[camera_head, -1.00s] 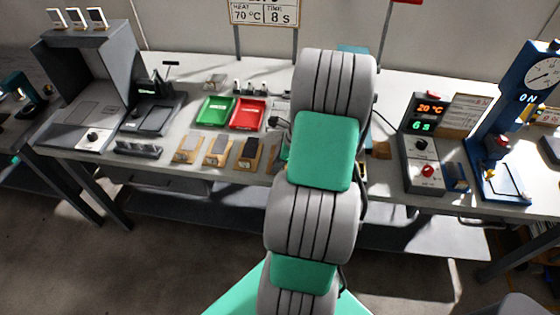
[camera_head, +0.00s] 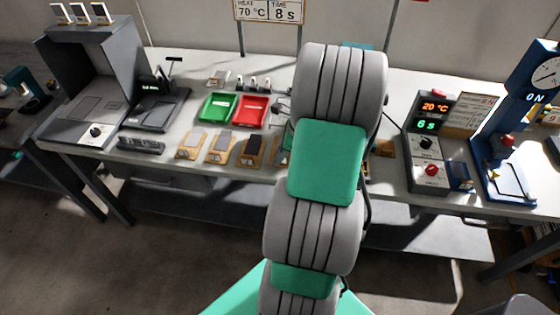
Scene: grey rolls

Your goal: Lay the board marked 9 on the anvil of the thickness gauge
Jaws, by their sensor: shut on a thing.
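My arm stands upright in the middle of the view and hides its own end, so my gripper and anything in it are not visible. Three small wooden boards with grey to dark pads lie in a row on the bench: a left one (camera_head: 191,145), a middle one (camera_head: 221,148) and a right one (camera_head: 252,151). No number can be read on them, and I cannot make out a board marked 9. A blue stand with a round dial (camera_head: 547,72) is at the right. I cannot tell whether it is the thickness gauge; no anvil is clearly visible.
A green tray (camera_head: 217,108) and a red tray (camera_head: 250,109) lie left of my arm. A grey hood (camera_head: 92,60) and a black device (camera_head: 158,108) stand further left. A control box (camera_head: 428,150) showing 20 °C stands to the right. The bench behind my arm is hidden.

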